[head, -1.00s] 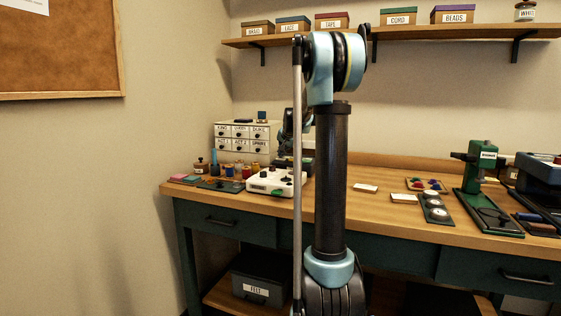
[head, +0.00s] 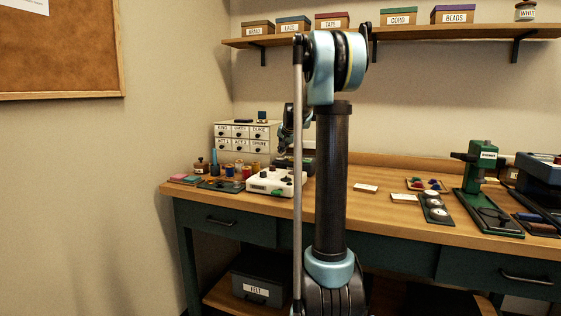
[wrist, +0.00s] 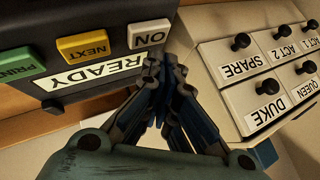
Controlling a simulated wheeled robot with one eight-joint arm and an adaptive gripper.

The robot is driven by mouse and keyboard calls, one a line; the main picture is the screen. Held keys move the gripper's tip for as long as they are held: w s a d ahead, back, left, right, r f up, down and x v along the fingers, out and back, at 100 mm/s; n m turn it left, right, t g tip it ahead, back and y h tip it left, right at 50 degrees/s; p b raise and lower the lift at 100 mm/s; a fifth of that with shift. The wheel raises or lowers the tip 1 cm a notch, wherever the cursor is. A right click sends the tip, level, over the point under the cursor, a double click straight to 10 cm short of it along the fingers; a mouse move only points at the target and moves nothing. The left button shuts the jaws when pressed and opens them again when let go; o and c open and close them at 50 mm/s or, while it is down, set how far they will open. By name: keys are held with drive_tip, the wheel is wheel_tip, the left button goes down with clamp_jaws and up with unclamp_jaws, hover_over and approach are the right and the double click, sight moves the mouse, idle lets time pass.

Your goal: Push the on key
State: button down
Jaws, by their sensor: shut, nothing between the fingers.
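The white ON key (wrist: 149,33) shows in the wrist view on a dark device (wrist: 75,98), beside a yellow NEXT key (wrist: 83,45) and a green PRINT key (wrist: 18,65). A READY label (wrist: 90,74) runs along the device below the keys. My gripper (wrist: 157,62) is shut and empty, its tips close to the near side of the ON key. Whether the tips touch the key I cannot tell. In the head view my gripper (head: 284,146) is small and partly hidden by my own arm; the keys cannot be made out there.
A drawer cabinet (wrist: 228,82) with black knobs stands close to the right of my gripper. In the head view a white machine (head: 272,184) and several spools stand nearby. A green press (head: 480,165) stands at the right of the table (head: 350,215).

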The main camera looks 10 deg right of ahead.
drive_tip(key=shift+r, duration=0.1)
drive_tip(key=shift+r, duration=2.95)
